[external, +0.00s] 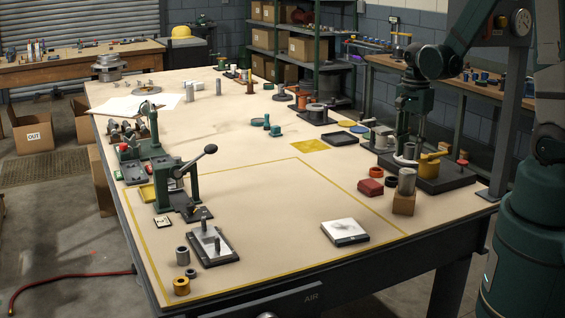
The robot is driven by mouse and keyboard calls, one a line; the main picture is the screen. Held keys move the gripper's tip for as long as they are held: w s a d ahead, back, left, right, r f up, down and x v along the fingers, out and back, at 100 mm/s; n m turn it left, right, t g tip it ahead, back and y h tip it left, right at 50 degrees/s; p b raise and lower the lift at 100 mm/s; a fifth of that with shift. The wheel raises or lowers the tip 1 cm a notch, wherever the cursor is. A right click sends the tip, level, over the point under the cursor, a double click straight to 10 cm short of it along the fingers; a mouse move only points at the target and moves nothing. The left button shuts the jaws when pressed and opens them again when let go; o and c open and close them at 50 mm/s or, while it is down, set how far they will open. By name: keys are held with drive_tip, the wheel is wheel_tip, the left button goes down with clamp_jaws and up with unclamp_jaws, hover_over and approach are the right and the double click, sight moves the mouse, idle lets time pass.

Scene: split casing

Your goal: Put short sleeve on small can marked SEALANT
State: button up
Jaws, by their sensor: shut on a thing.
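My gripper (409,139) points down at the right of the bench, above the dark base plate. Its fingers are shut around a short pale grey cylinder (410,151), which looks like the short sleeve; the fingers are small and dark here. I cannot read a SEALANT mark on anything. A yellow can-like piece with a side arm (429,166) stands just right of the gripper. A grey cylinder (407,180) stands upright on a wooden block in front of it. Which of these is the small can I cannot tell.
A red block (369,189) and small rings lie left of the wooden block. A white-topped pad (345,231) lies on the front bench. A lever press (175,180), a pin fixture (212,245) and loose rings stand at left. The yellow-outlined middle is mostly clear.

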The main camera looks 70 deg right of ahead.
sight(408, 171)
drive_tip(key=shift+f, duration=0.1)
idle(0.3)
drive_tip(key=shift+f, duration=2)
drive_tip(key=shift+f+b, duration=0.15)
drive_tip(key=shift+b, duration=0.15)
drive_tip(key=o, duration=1.1)
wheel_tip(408, 171, up, 12)
drive_tip(key=p, duration=0.1)
